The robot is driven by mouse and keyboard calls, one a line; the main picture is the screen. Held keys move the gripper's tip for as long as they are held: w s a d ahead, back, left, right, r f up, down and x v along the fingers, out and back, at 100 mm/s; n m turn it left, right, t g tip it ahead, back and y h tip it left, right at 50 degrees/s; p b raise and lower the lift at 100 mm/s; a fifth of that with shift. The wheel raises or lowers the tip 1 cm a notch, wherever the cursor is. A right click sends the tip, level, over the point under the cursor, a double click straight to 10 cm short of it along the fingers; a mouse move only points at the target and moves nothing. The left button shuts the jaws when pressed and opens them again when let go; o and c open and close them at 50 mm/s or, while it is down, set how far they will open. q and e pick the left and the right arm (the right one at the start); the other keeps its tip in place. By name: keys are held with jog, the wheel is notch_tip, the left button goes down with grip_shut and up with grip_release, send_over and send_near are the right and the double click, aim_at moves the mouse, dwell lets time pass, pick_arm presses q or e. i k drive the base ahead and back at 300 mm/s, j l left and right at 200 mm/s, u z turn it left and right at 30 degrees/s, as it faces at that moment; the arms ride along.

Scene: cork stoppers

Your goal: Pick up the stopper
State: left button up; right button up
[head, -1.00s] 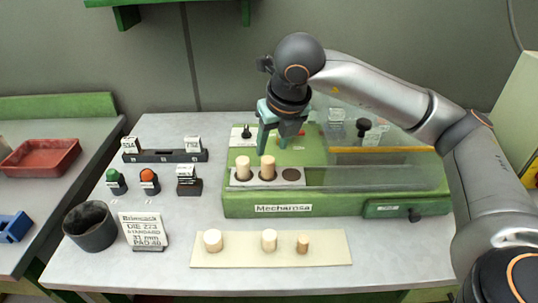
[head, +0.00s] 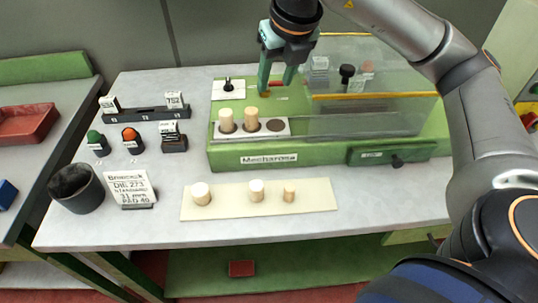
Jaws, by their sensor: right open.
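Three cork stoppers lie apart on a cream mat (head: 222,211) at the front of the table: a wide one (head: 201,194) at the left, a medium one (head: 256,190) in the middle and a narrow one (head: 289,192) at the right. Two more stoppers, the left one (head: 226,121) and the right one (head: 251,119), stand upright in a light plate (head: 278,135) on the green machine. The plate's right hole (head: 276,124) is dark and empty. My right gripper (head: 276,92) is open and empty, pointing down behind and above the plate. My left gripper is not in view.
The green Mecharosa machine (head: 225,158) has a clear cover and a black front knob (head: 397,162). A dark cup (head: 75,188), a die sign (head: 131,187), two buttons and a black rack (head: 146,115) stand at the left. Table room in front of the mat is clear.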

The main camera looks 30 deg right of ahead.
aim_at(257, 186)
jog(key=z, duration=0.9)
